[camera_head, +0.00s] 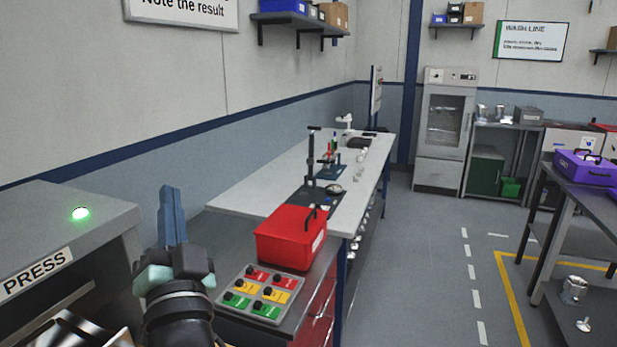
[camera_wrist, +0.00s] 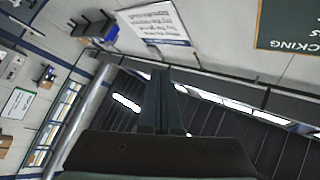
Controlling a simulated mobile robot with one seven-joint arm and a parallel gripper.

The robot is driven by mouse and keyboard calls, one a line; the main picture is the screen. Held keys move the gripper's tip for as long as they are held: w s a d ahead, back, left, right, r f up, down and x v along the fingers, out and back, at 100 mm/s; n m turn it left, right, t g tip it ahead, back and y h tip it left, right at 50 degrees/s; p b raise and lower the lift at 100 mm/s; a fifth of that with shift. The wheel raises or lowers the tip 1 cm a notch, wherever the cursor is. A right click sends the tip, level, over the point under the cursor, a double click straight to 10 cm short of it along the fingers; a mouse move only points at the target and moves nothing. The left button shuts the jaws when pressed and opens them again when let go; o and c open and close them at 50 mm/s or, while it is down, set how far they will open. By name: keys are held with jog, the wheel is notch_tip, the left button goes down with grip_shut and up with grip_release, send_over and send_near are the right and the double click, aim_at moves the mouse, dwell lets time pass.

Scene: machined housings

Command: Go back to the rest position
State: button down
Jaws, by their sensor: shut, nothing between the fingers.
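My gripper (camera_head: 172,217) is in the lower left of the head view, raised with its fingers pointing up. The fingers are together with nothing between them. It stands in front of the grey press housing and left of the red box, apart from both as far as I can tell. In the wrist view my gripper (camera_wrist: 161,103) points up toward the dark ceiling, and the room shows tilted around it.
The press (camera_head: 62,225) with a lit green lamp is at the left. A button panel (camera_head: 262,293) and a red box (camera_head: 291,238) lie right of my gripper. A long bench (camera_head: 250,185) runs back along the wall. The floor (camera_head: 425,270) at right centre is clear.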

jog(key=s+d+r+n+t+h+p, duration=0.1)
jog(key=s+d+r+h, duration=0.3)
jog(key=s+d+r, duration=0.4)
jog(key=s+d+r+n+t+h+p, duration=0.1)
jog(key=s+d+r+t+h, duration=0.3)
jog(key=s+d+r, duration=0.5)
notch_tip(320, 180, up, 6)
jog(key=shift+d+f+n+t+h, duration=0.1)
jog(key=shift+d+n+t+h, duration=0.25)
jog(key=shift+d+n, duration=0.4)
jog(key=shift+s+a, duration=0.1)
